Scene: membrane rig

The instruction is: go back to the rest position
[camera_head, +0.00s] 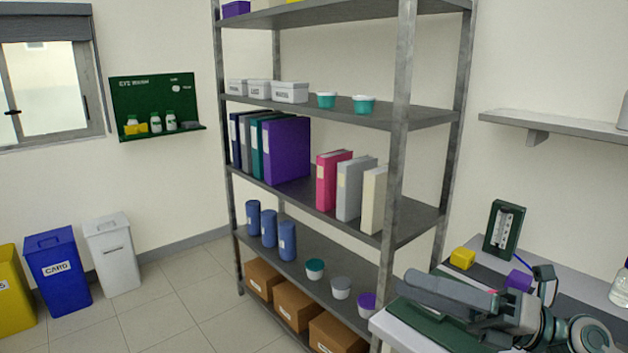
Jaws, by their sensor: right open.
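My right gripper (408,287) is at the lower right, over the front left part of the bench (398,333). Its arm comes in from the right edge, and its fingers point left. The jaws are apart and nothing shows between them. A dark green plate lies under the fingers, partly hidden by them. Behind the gripper, a yellow block (462,258), a purple cylinder (519,280) and an upright green gauge panel (503,229) stand on the bench. My left gripper is out of view.
A grey metal shelf rack (400,130) with binders, tubs and boxes stands close left of the bench. A wall shelf (560,129) is above the bench. A clear bottle (621,288) is at the right edge. Bins, including a blue one (58,270), stand far left beside open floor.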

